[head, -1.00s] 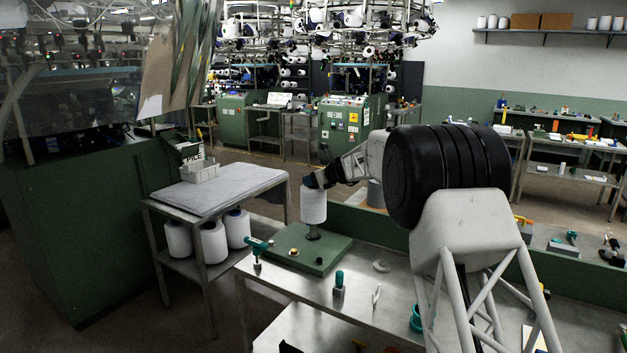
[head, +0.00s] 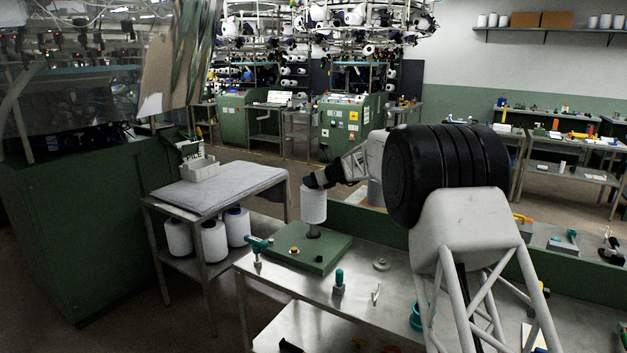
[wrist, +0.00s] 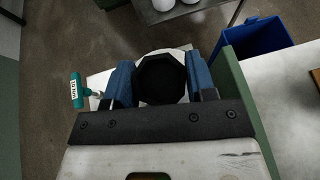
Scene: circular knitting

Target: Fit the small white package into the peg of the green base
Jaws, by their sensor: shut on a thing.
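The small white package (head: 313,206) is an upright white cylinder at the left end of the metal table. My gripper (head: 317,181) is shut on its upper end from above. In the wrist view my gripper's blue fingers (wrist: 160,76) stand on both sides of a dark octagonal top. The green base (head: 325,262) is a flat plate on the table, below the package. A grey post, the peg (head: 313,232), shows between package and base, in line with the package. I cannot tell whether the package touches the peg or how much of the peg is inside it.
A teal T-handled tool (head: 257,246) stands at the base's left; it also shows in the wrist view (wrist: 78,91). A teal-topped tool (head: 339,282) and a grey disc (head: 382,265) are on the table in front. A side table (head: 220,190) stands at the left.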

